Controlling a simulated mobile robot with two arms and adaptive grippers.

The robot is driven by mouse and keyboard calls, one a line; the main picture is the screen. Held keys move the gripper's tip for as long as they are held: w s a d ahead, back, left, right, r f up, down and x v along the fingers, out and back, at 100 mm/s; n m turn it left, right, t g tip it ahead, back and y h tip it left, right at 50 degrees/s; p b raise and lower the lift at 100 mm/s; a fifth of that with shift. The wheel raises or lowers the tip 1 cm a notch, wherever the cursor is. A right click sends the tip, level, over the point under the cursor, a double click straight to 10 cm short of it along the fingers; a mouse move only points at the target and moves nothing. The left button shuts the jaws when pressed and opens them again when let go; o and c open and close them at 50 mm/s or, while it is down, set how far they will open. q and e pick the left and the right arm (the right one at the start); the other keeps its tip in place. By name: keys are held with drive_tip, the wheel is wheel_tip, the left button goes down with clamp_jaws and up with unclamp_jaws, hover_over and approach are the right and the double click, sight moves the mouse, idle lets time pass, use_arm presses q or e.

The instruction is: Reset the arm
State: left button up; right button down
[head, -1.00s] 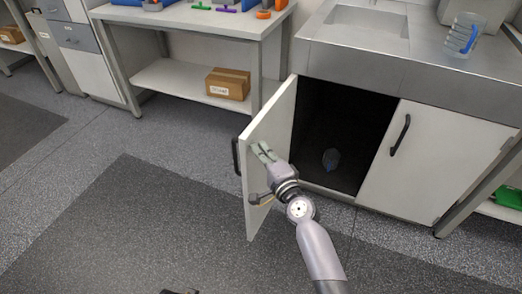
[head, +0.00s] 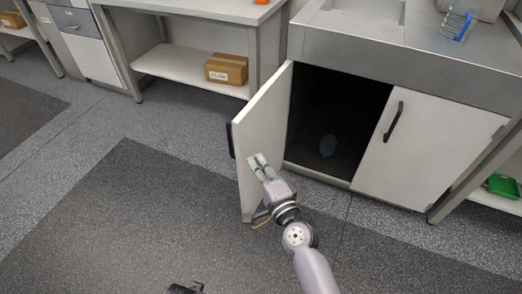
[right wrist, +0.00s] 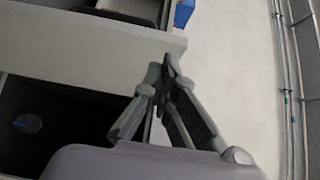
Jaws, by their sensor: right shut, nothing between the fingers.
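My right gripper (head: 258,162) is shut and empty, in front of the inner face of the open white cabinet door (head: 264,125). I cannot tell whether its tips touch the door. In the right wrist view, its closed fingers (right wrist: 165,65) point up the picture, with a pale surface behind them. The door has a black handle (head: 231,140) on its outer side. A dark piece (head: 185,288) at the bottom edge of the head view may be part of my left arm; its fingers cannot be made out.
A bluish clear container (head: 327,146) stands in the dark cabinet. The right cabinet door (head: 418,150) is shut. A clear container with blue (head: 457,24) is on the steel counter (head: 390,55). A cardboard box (head: 226,69) lies on a shelf. The floor at left is free.

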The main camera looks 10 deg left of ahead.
drive_tip(key=s+d+f+n+g+h, duration=0.1)
drive_tip(key=s+d+f+n+g, duration=0.25)
drive_tip(key=f, duration=0.45)
drive_tip(key=s+d+f+n+g+h, duration=0.1)
drive_tip(key=s+d+f+n+g, duration=0.15)
drive_tip(key=s+d+f, duration=0.4)
drive_tip(key=s+d+f+n+g+h, duration=0.1)
drive_tip(key=s+f+n+g+h, duration=0.15)
drive_tip(key=f, duration=0.75)
drive_tip(key=s+d+f+n+g+h, duration=0.2)
drive_tip(key=s+d+f+n, duration=0.1)
drive_tip(key=s+d+f, duration=0.3)
drive_tip(key=s+d+f+n+g+h, duration=0.2)
drive_tip(key=s+d+f, duration=0.2)
drive_tip(key=s+d, duration=0.5)
use_arm(q)
drive_tip(key=s+a+f+g+p, duration=0.1)
drive_tip(key=s+a+p, duration=0.2)
drive_tip(key=s+p, duration=1.3)
drive_tip(key=shift+s+f, duration=0.2)
drive_tip(key=shift+s, duration=0.55)
use_arm(e)
drive_tip(key=s+d+f+g, duration=0.1)
drive_tip(key=s+d+g, duration=0.1)
drive_tip(key=s, duration=1.5)
drive_tip(key=shift+s+d+n+h, duration=0.3)
drive_tip(key=shift+d+n+h, duration=0.05)
drive_tip(key=shift+d, duration=0.35)
use_arm(q)
drive_tip(key=shift+c, duration=0.8)
